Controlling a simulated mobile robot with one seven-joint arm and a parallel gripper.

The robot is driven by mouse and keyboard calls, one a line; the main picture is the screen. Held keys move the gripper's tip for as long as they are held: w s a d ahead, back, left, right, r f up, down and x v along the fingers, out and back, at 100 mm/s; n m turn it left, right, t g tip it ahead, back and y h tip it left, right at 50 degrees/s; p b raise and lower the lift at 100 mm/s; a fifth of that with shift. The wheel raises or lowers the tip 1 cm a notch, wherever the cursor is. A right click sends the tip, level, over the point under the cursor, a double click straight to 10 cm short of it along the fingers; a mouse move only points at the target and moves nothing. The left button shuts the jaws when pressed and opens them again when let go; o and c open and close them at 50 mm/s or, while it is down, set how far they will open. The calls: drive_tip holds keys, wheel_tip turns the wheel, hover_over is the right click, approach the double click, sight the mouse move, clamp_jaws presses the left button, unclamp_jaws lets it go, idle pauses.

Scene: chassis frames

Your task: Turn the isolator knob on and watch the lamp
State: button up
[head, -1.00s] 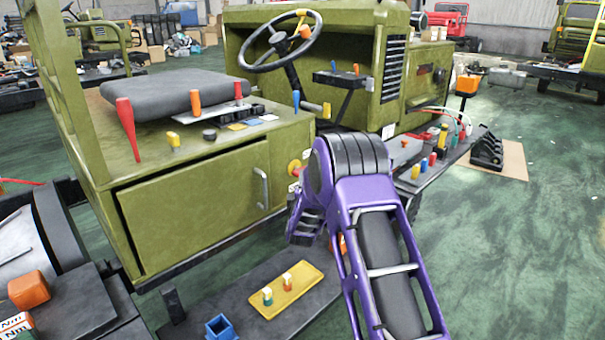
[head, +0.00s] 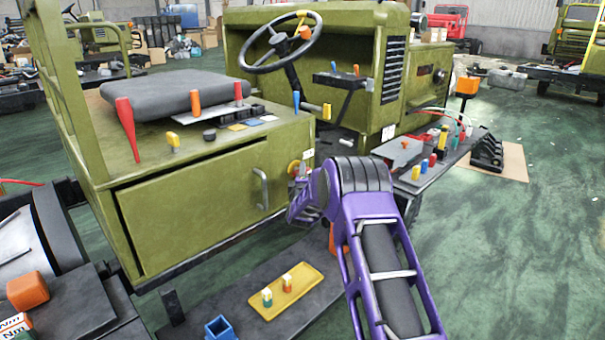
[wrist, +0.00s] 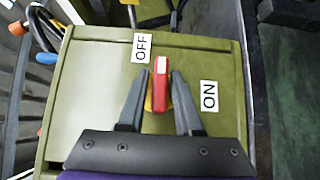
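The isolator knob (wrist: 160,85) is a red bar with a white tip on a yellow disc. It sits on the olive panel, its white tip pointing up in the wrist view, nearer the OFF label (wrist: 142,47) than the ON label (wrist: 209,95). My gripper (wrist: 159,74) is open, one finger on each side of the bar, with small gaps showing. In the head view, my gripper (head: 301,199) is at the cabinet's end face, partly covering the yellow disc (head: 294,168). I cannot pick out the lamp for certain in either view.
The olive cabinet (head: 205,205) carries several coloured levers and a black seat cushion (head: 168,96). A steering wheel (head: 281,41) stands behind. A shelf with bottles and small parts (head: 437,170) is right of my arm. A yellow tray (head: 287,303) lies low in front.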

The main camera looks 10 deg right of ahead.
clamp_jaws()
drive_tip(key=shift+r, duration=0.1)
drive_tip(key=shift+r+m+g+p, duration=0.1)
drive_tip(key=shift+m+g+p, duration=0.3)
drive_tip(key=shift+m+g, duration=0.1)
drive_tip(key=shift+m+g+y+p, duration=0.5)
drive_tip(key=shift+m+g, duration=0.2)
drive_tip(key=shift+g, duration=0.1)
drive_tip(key=m+g+y, duration=0.1)
drive_tip(key=m+g, duration=0.1)
drive_tip(key=shift+d+m+g+y, duration=0.15)
drive_tip(key=shift+m+g+y, duration=0.15)
drive_tip(key=shift+g, duration=0.1)
drive_tip(key=shift+m+g+y, duration=1)
drive_tip(key=shift+g+y, duration=0.2)
drive_tip(key=shift+m+g+y+p, duration=1)
drive_tip(key=shift+g+y+p, duration=0.15)
drive_tip(key=shift+g+y, duration=0.3)
